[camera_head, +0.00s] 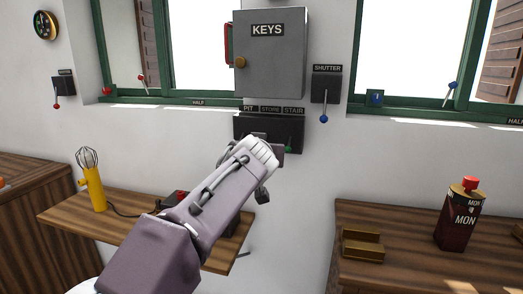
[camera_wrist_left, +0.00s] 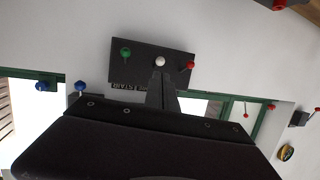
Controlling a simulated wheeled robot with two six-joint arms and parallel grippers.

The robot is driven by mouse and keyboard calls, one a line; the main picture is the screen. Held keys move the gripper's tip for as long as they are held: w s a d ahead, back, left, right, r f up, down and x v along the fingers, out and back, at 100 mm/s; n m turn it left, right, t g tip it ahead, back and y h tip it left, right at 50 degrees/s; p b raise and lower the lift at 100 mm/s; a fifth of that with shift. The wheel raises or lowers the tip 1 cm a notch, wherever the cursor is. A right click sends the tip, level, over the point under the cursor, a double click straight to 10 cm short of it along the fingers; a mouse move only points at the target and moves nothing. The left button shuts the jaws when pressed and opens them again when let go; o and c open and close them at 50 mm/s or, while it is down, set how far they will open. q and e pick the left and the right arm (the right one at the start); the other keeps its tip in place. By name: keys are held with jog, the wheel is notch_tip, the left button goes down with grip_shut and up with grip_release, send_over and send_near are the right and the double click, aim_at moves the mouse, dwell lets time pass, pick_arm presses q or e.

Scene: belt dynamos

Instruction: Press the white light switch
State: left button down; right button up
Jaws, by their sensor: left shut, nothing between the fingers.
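The black switch panel (camera_head: 245,122) hangs on the white wall under the grey cabinet, with labels PIT, STORE and STAIR. In the left wrist view, which is upside down, the panel (camera_wrist_left: 143,72) carries a green knob (camera_wrist_left: 125,50), a white switch knob (camera_wrist_left: 160,61) in the middle and a red knob (camera_wrist_left: 190,65). My left gripper (camera_wrist_left: 160,85) is shut and empty, its tip in line with the white knob and close to it. I cannot tell whether they touch. In the head view my arm hides the white knob. My right gripper is not in view.
The KEYS cabinet (camera_head: 272,60) is above the panel. A SHUTTER lever (camera_head: 325,90) with a blue knob is to the right. Below are a wooden shelf (camera_head: 125,222) with a yellow whisk-like device (camera_head: 95,187), and a wooden table (camera_head: 420,218) with a dark red bottle (camera_head: 460,218).

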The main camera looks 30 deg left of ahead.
pick_arm(q)
jog(key=v, duration=0.4)
jog(key=shift+s+d+r, duration=0.2)
jog(key=shift+s+r, duration=0.05)
jog(key=shift+s, duration=0.05)
